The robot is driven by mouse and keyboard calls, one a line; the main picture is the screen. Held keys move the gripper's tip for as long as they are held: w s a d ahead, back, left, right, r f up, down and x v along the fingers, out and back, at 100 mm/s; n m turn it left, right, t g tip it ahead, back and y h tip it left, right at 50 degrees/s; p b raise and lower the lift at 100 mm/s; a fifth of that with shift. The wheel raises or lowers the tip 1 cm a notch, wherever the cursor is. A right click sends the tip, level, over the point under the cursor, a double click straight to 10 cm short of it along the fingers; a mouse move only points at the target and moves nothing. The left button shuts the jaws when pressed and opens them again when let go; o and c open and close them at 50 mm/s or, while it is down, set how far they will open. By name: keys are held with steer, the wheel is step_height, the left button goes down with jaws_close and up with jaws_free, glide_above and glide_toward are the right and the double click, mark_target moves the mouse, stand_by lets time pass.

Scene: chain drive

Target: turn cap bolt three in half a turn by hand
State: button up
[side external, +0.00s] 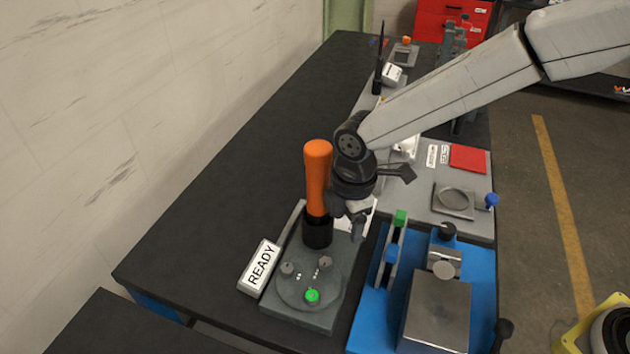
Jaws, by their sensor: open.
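A grey block (272,306) with a round cap (309,278) lies on the bench's near part. Two grey bolt heads (287,268) (325,263) and one green-topped bolt (312,296) show on the cap. The small marks between them are too small to read, so I cannot tell which bolt is three. A tool with an orange handle (317,180) and black lower end (317,232) stands upright at the back of the block; what lies under it is hidden. My gripper (352,222) is open, pointing down just right of the tool, above the block's back right. I see nothing between its fingers.
A white READY sign (262,266) leans at the block's left. A blue fixture (371,312) with a metal block (437,315), black knobs and a green-topped lever (395,240) stands close on the right. A grey tray with a red square (468,159) lies behind. The dark bench (235,185) is clear to the left.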

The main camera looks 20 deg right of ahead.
mark_target(324, 263)
steer(key=a+n, duration=0.1)
steer(key=a, duration=0.1)
steer(key=a+f+n, duration=0.1)
steer(key=a+n, duration=0.1)
steer(key=shift+s+a, duration=0.15)
steer(key=shift+a, duration=0.15)
steer(key=shift+f, duration=3.85)
jaws_close()
